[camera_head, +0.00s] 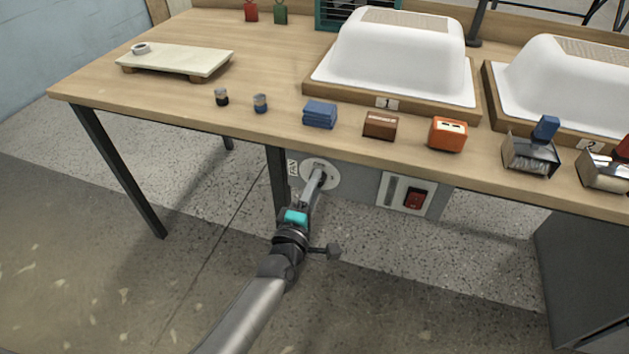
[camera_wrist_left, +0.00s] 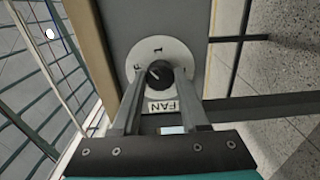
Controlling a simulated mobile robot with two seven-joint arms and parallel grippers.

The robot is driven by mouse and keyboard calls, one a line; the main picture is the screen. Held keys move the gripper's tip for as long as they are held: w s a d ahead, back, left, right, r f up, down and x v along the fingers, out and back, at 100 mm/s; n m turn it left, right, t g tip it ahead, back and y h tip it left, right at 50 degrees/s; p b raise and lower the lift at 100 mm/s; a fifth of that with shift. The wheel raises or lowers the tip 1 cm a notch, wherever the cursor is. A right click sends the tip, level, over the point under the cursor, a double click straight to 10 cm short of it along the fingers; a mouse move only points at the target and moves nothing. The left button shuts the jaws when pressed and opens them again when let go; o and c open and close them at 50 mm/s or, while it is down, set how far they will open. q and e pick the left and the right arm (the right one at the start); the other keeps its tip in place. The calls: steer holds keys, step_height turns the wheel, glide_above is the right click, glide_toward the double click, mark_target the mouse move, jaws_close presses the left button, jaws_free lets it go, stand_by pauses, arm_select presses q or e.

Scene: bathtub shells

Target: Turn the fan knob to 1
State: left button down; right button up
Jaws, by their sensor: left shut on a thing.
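The fan knob (camera_wrist_left: 160,75) is a dark round knob on a white round dial plate (camera_head: 333,174), set in the grey panel under the table's front edge. The plate also shows in the wrist view (camera_wrist_left: 183,57), with a "1" at its top and a partly hidden letter to the left. A small light mark on the knob faces the upper left, nearer that letter than the "1". My left gripper (camera_head: 319,178) reaches up to the dial. Its two fingers in the wrist view (camera_wrist_left: 159,90) are closed around the knob. My right gripper is out of view.
A red switch (camera_head: 414,199) is right of the dial on the panel. The wooden tabletop (camera_head: 277,130) overhangs it. A dark table leg (camera_head: 277,175) is just left.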

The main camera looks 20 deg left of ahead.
arm_select(q)
steer(key=shift+m+p, duration=1.6)
steer(key=shift+m, duration=2.2)
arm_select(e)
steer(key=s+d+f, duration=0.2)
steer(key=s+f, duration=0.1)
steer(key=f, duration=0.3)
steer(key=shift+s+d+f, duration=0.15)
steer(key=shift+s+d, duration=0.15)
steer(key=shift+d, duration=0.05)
arm_select(q)
steer(key=shift+c, duration=2.1)
jaws_free()
steer(key=shift+s, duration=0.15)
